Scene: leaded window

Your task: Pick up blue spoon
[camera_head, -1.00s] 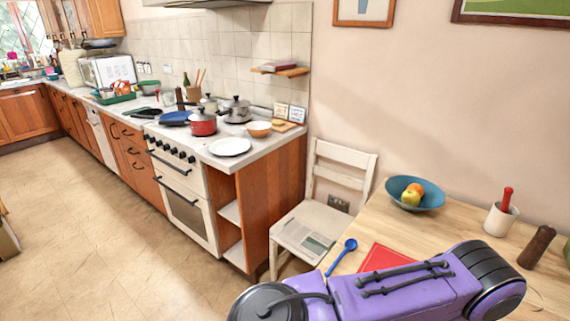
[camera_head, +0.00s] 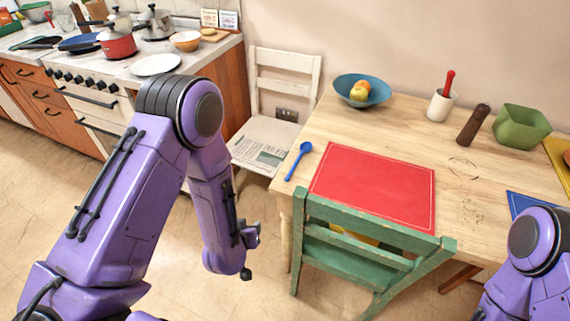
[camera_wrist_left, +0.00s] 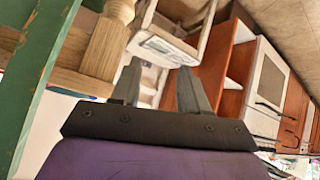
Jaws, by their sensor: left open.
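The blue spoon (camera_head: 299,160) lies on the left edge of the wooden table (camera_head: 450,155), just left of the red placemat (camera_head: 375,185), with its bowl toward the back. My left gripper (camera_head: 250,240) hangs below and left of the spoon, beside the table's near left corner and apart from it. In the left wrist view my left gripper (camera_wrist_left: 158,85) is open, with nothing between its fingers. The spoon does not show in the wrist view. My right arm shows at the lower right of the head view, but its gripper is out of frame.
A green chair (camera_head: 365,255) stands at the table's near side, its back by the placemat. A white chair (camera_head: 270,125) with a newspaper stands left of the table. A blue fruit bowl (camera_head: 362,90), a mortar (camera_head: 440,105), a brown mill (camera_head: 473,124) and a green bowl (camera_head: 521,127) sit farther back.

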